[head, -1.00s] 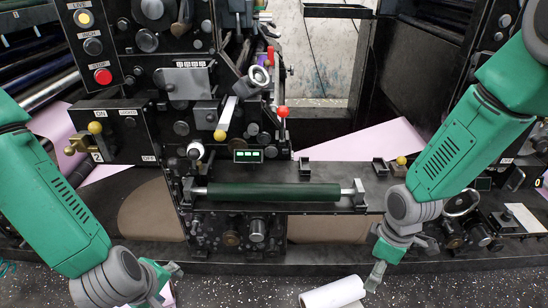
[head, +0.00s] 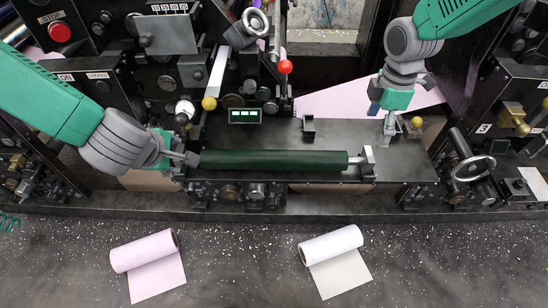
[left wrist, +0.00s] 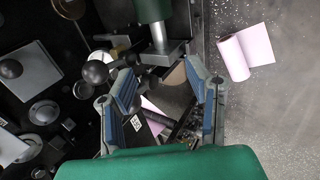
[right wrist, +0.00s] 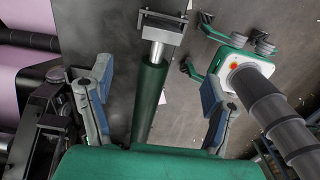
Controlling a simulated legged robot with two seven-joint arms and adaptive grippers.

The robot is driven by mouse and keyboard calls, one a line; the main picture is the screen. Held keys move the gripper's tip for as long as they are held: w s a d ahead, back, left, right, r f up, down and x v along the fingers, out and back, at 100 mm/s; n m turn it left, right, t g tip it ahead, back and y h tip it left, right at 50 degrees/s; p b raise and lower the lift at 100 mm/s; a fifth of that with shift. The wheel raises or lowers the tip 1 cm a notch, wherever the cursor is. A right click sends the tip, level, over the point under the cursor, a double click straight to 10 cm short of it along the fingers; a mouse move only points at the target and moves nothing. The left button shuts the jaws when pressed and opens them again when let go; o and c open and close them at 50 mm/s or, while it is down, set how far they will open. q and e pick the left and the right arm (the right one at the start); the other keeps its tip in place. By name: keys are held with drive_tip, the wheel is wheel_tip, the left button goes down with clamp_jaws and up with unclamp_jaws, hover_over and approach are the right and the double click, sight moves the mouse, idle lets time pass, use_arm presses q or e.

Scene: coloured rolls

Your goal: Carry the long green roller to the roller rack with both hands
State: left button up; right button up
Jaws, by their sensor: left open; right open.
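The long green roller (head: 275,160) lies level along the front of the dark machine shelf, its silver right shaft at an end bracket (head: 367,160). My left gripper (head: 187,159) is open at the roller's left end and hides that end in the head view. In the left wrist view the roller's shaft (left wrist: 158,38) and bracket are just beyond the open fingers (left wrist: 165,88). My right gripper (head: 388,128) is open, above and behind the right end, apart from the roller. In the right wrist view the roller (right wrist: 148,95) runs between the spread fingers. I cannot tell which fixture is the rack.
A small black bracket (head: 308,128) and a yellow knob (head: 416,122) stand on the shelf behind the roller. A red-knobbed lever (head: 285,67) rises behind. A handwheel (head: 474,168) is at right. Pink (head: 144,250) and white (head: 330,244) paper rolls lie on the floor.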

sight(366, 155)
use_arm(q)
drive_tip(key=x, duration=1.2)
drive_tip(key=shift+w+f, duration=0.2)
drive_tip(key=shift+f, duration=0.2)
use_arm(e)
wheel_tip(366, 155, down, 13)
drive_tip(key=shift+r, duration=0.1)
use_arm(q)
drive_tip(key=c, duration=0.9)
use_arm(e)
drive_tip(key=c, duration=0.9)
use_arm(q)
clamp_jaws()
use_arm(e)
clamp_jaws()
use_arm(q)
drive_tip(key=shift+r, duration=0.1)
